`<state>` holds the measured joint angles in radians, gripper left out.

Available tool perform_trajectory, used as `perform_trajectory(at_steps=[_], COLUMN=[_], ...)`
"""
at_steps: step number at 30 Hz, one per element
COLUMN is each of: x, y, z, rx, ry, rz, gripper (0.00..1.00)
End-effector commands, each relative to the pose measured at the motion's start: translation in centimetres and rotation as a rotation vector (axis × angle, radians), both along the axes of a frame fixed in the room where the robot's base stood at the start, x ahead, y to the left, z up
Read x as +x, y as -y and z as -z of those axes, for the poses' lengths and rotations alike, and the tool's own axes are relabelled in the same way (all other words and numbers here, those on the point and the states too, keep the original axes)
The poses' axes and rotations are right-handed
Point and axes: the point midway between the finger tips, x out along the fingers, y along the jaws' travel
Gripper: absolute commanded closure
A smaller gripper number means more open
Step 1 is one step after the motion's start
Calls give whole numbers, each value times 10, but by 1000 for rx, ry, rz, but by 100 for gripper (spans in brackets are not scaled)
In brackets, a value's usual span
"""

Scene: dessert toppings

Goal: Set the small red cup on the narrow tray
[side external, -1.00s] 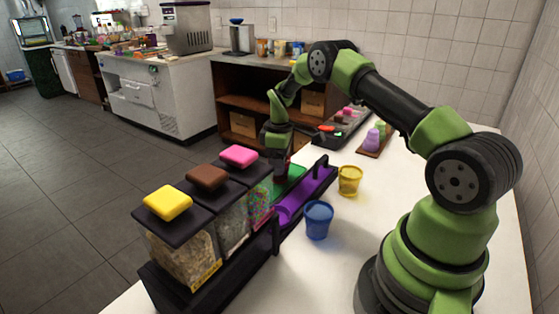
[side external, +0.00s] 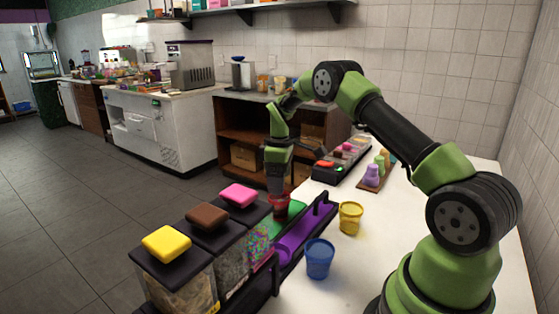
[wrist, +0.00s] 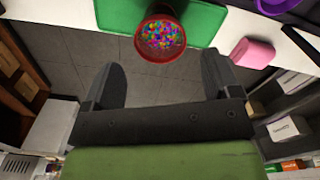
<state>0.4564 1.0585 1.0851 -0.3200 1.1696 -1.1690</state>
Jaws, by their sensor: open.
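The small red cup (side external: 280,205) stands upright at the green tray (side external: 288,231). In the wrist view the cup (wrist: 160,36) holds multicoloured sprinkles and overlaps the edge of the green tray (wrist: 195,18). A long, narrow purple tray (side external: 306,232) with black ends lies right beside the green one in the side view. My gripper (side external: 279,190) is just above the red cup. In the wrist view my gripper (wrist: 160,68) is open, its fingers spread apart and empty, with the cup ahead of the fingertips.
A blue cup (side external: 319,259) and a yellow cup (side external: 350,218) stand right of the purple tray. Topping dispensers with yellow (side external: 166,243), brown (side external: 208,215) and pink (side external: 238,195) lids stand front left. A pink block (wrist: 253,52) is beside the green tray.

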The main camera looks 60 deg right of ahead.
Motion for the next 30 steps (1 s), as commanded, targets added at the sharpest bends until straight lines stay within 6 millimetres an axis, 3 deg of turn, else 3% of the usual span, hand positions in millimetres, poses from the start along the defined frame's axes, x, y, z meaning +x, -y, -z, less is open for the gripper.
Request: perform_trajectory(at_steps=[6, 14, 17, 22, 27, 30], x=[1, 0, -3, -28, -74, -108], y=[0, -7, -25, -76, -128, -154], z=[-44, -75, -103, -167, -212, -228], rx=[-2, -2, -6, 13, 70, 123], ry=[4, 18, 62, 183, 305, 371], rz=[1, 15, 56, 183, 324, 407], gripper=[17, 17, 17, 17, 17, 17])
